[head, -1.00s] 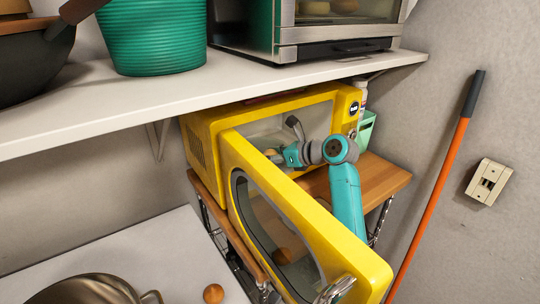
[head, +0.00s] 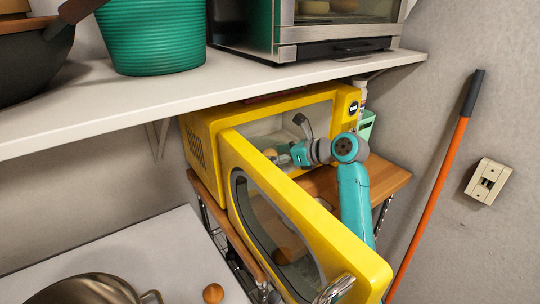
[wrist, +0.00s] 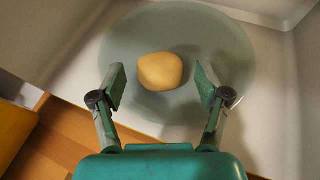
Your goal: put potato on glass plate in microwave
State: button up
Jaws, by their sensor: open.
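The yellow microwave (head: 197,130) stands with its door (head: 315,225) swung open. In the wrist view the tan, rounded potato (wrist: 160,71) rests on the round glass plate (wrist: 220,45) inside the microwave. My gripper (wrist: 159,84) is open, with one finger to each side and apart from the potato. In the head view my gripper (head: 283,158) reaches into the microwave opening from the right, and the potato (head: 270,153) is mostly hidden behind the door's top edge.
The open door stands in front of the microwave's opening. A shelf (head: 190,105) hangs just above. A small brown ball (head: 213,293) and a metal pot (head: 85,291) sit on the white counter. An orange pole (head: 433,195) leans at the right wall.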

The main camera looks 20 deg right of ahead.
jog(key=v, duration=0.9)
jog(key=shift+s, duration=0.2)
jog(key=shift+d+r, duration=0.1)
